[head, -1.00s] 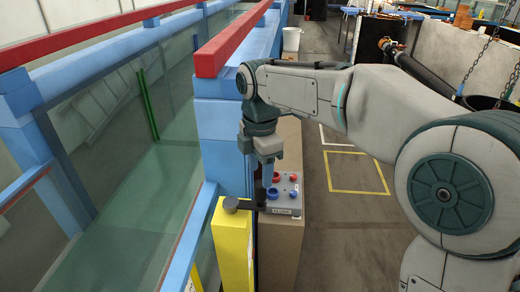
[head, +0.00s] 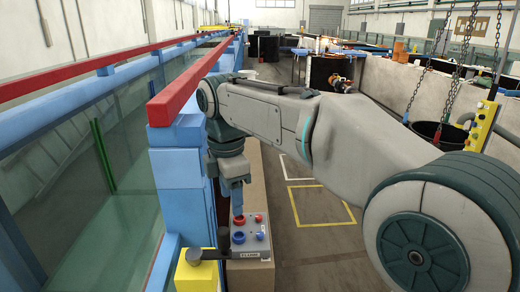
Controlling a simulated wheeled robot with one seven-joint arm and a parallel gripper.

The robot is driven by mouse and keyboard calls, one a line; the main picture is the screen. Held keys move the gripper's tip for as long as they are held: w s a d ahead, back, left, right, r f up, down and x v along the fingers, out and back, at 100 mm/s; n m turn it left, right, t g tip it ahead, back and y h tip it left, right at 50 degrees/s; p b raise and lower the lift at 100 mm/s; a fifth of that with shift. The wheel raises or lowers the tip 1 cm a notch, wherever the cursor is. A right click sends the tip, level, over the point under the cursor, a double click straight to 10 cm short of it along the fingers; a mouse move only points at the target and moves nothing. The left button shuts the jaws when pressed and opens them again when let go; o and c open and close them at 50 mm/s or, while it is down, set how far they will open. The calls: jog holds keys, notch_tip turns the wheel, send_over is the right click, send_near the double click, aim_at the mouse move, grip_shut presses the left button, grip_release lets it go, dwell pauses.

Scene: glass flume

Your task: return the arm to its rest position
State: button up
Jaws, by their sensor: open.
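My arm reaches across the head view from the right and bends down at the wrist. My gripper (head: 238,209) points down over a small grey control box (head: 262,249) with red and blue buttons. Its tips appear close to the red button (head: 239,221) at the box's left; I cannot tell whether they touch it. The gap between the fingers is too small to make out, and nothing shows held in them.
A blue-framed glass flume with a red rail (head: 188,90) runs along the left, close to my wrist. A dark lever (head: 206,255) lies over a yellow post (head: 196,275) beside the box. Open floor with a yellow outline (head: 320,206) lies beyond my arm.

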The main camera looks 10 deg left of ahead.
jog(key=s+d+f+m+t, duration=0.1)
jog(key=s+d+f+m, duration=0.2)
jog(key=d+m, duration=0.5)
jog(key=s+d+f+m+t, duration=0.1)
jog(key=s+d+f+m, duration=0.3)
jog(key=s+d+m, duration=0.2)
jog(key=s+d+f+m+t, duration=0.1)
jog(key=s+d+f+m, duration=0.3)
jog(key=d+m, duration=0.6)
jog(key=s+d, duration=0.1)
jog(key=d, duration=0.3)
jog(key=shift+f+m, duration=0.25)
jog(key=shift+m, duration=0.05)
jog(key=c, duration=0.3)
jog(key=shift+a, duration=0.15)
